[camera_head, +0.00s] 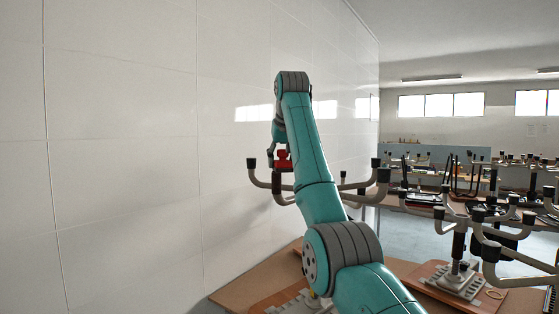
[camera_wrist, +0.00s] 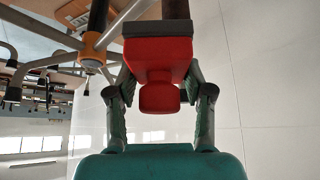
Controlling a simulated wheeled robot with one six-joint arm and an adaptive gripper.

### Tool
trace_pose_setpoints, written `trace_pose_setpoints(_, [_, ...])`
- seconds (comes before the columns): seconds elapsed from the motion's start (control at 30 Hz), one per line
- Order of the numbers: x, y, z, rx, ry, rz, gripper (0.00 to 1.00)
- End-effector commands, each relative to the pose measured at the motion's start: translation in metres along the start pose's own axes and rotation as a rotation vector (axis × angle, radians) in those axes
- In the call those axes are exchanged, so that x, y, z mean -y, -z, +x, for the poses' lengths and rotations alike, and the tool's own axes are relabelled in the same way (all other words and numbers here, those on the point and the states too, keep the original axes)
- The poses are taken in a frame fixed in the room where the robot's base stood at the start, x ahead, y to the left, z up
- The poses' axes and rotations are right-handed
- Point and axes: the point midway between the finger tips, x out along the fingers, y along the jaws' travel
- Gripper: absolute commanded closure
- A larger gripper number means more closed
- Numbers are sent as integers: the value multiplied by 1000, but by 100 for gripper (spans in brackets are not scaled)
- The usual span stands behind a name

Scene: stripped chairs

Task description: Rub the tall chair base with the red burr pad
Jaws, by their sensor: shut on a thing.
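The red burr pad (camera_wrist: 157,60) has a red grip and a dark grey face block (camera_wrist: 157,28). My gripper (camera_wrist: 160,88) is shut on the red grip, with a finger on either side. In the head view the pad (camera_head: 283,160) shows small and red left of my arm. A chair base with upturned, dark-capped arms (camera_head: 262,180) stands there, partly hidden behind my arm; it appears to be the tall one. In the wrist view a base with an orange hub (camera_wrist: 92,57) and grey arms is left of the pad. I cannot tell whether the pad touches it.
A pale tiled wall (camera_head: 130,150) runs close along the left. Other stripped chair bases (camera_head: 455,270) stand on boards at the right, with more on tables (camera_head: 400,185) behind. A brown board (camera_head: 250,283) lies below my arm.

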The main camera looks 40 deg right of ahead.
Motion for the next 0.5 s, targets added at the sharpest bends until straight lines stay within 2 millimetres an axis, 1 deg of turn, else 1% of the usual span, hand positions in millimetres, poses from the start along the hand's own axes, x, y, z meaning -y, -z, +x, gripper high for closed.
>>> trace_pose_setpoints(0.03, [-3, -3, 6, 15, -5, 2, 90])
trace_pose_setpoints(0.1, [-3, -1, 4, 14, -5, 2, 90])
trace_pose_setpoints(0.5, [-2, 19, -28, 7, -3, 1, 90])
